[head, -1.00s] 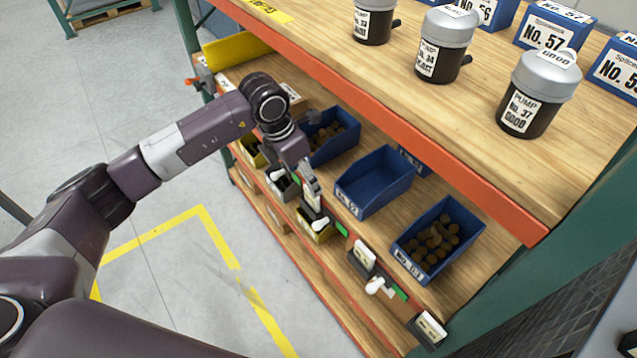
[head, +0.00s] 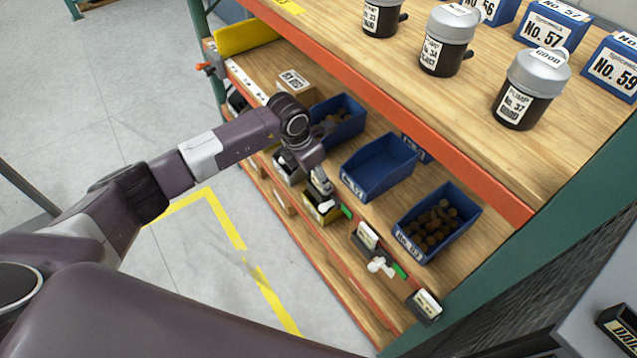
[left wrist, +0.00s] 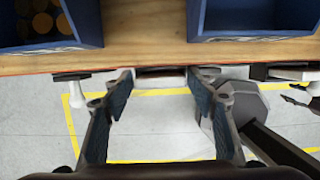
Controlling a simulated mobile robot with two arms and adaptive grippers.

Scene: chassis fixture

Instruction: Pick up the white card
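White cards sit in dark holders along the shelf's front edge; in the head view one card (head: 367,236) is right of my left gripper and another card (head: 427,302) is at the lower right. My left gripper (head: 321,186) is at the shelf edge, above a yellow bin. In the left wrist view, the left gripper's (left wrist: 160,88) fingers are spread apart. A holder with a pale strip, seemingly a card (left wrist: 160,72), lies between and just beyond the fingertips. I cannot tell whether they touch it. My right gripper is not in view.
Blue bins, one empty (head: 379,166) and one with brown round parts (head: 437,222), stand behind the edge. A white knob (head: 380,266) sticks out below a card holder. The orange upper shelf edge (head: 400,105) overhangs. The floor (head: 90,130) in front is clear.

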